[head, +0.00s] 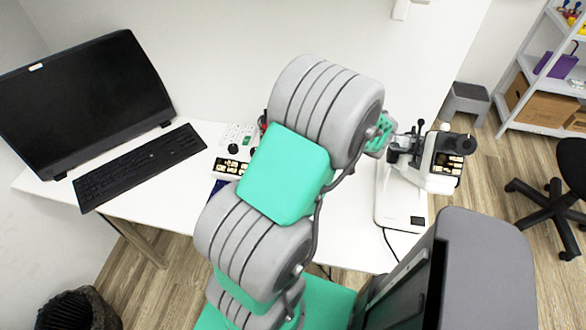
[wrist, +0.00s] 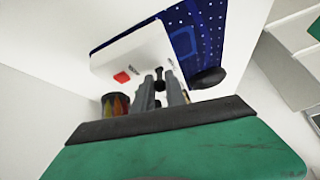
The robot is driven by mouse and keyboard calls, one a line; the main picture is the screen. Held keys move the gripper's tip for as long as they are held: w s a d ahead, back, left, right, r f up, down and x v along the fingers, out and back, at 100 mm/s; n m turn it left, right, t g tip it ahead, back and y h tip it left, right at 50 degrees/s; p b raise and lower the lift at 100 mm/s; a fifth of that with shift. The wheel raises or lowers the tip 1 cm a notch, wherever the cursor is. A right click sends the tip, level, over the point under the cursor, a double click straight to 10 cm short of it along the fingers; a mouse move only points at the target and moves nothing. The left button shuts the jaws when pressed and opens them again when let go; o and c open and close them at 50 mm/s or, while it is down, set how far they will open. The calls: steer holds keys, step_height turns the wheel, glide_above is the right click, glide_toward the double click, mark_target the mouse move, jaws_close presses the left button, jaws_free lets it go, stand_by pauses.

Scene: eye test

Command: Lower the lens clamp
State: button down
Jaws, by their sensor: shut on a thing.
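A white eye-test instrument (head: 443,178) with black parts stands at the right end of the white table. The teal end of my arm reaches its black parts in the head view; the fingertips cannot be made out there. In the wrist view my gripper (wrist: 160,80) is shut, with its grey fingers on either side of a small black part, which I take for the lens clamp (wrist: 159,86). The fingers hide much of it. A white panel (wrist: 118,55) with a red square lies just beyond the fingers.
A control box (head: 238,135) with a black knob is left of my arm. In the wrist view a blue dotted surface (wrist: 205,30) and a colourful round container (wrist: 115,104) are close by.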

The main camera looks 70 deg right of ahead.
steer(key=shift+s, duration=0.1)
stand_by(0.4)
steer(key=c, duration=1.4)
jaws_free()
steer(key=v, duration=0.7)
steer(key=shift+s+r, duration=0.2)
steer(key=shift+s, duration=0.15)
